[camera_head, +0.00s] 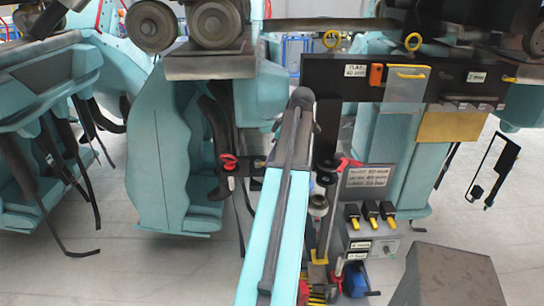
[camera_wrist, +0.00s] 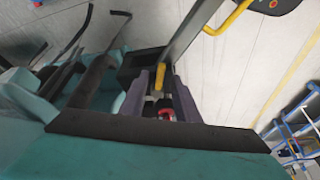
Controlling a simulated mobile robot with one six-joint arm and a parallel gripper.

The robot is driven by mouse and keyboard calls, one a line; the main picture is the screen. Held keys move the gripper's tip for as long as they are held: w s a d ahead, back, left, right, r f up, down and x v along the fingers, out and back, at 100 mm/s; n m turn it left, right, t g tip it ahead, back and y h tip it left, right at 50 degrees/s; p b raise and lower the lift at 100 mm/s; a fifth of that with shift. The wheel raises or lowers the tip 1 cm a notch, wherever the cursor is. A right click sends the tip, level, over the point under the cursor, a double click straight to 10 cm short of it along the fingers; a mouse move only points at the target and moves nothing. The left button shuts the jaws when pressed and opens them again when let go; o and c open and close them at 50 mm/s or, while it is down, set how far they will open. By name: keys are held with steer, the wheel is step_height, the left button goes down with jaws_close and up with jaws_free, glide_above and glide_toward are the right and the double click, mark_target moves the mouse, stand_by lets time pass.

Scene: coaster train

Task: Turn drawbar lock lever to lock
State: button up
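In the wrist view my gripper (camera_wrist: 158,82) shows as two grey-purple fingers standing apart. A small yellow handle (camera_wrist: 160,75) shows between their tips; I cannot tell whether they touch it. A red part (camera_wrist: 165,113) shows lower between the fingers. In the head view I cannot make out my gripper clearly. A red lever (camera_head: 347,162) sits right of the teal beam (camera_head: 270,230), and another red handle (camera_head: 230,162) sits left of it. A yellow piece (camera_head: 323,250) is low beside the beam. Which one is the drawbar lock lever is unclear.
A panel with several yellow-tipped switches (camera_head: 370,212) stands right of the beam. A dark board (camera_head: 340,72) carries labels and hooks above it. Teal train bodies (camera_head: 165,160) stand left. In the wrist view a dark bar (camera_wrist: 150,138) crosses below the fingers, and blue racks (camera_wrist: 300,125) stand right.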

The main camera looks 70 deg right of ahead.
steer(key=shift+w+f, duration=0.2)
steer(key=shift+f, duration=0.2)
steer(key=shift+c, duration=0.2)
jaws_close()
steer(key=shift+w+d, duration=0.1)
steer(key=shift+d, duration=0.05)
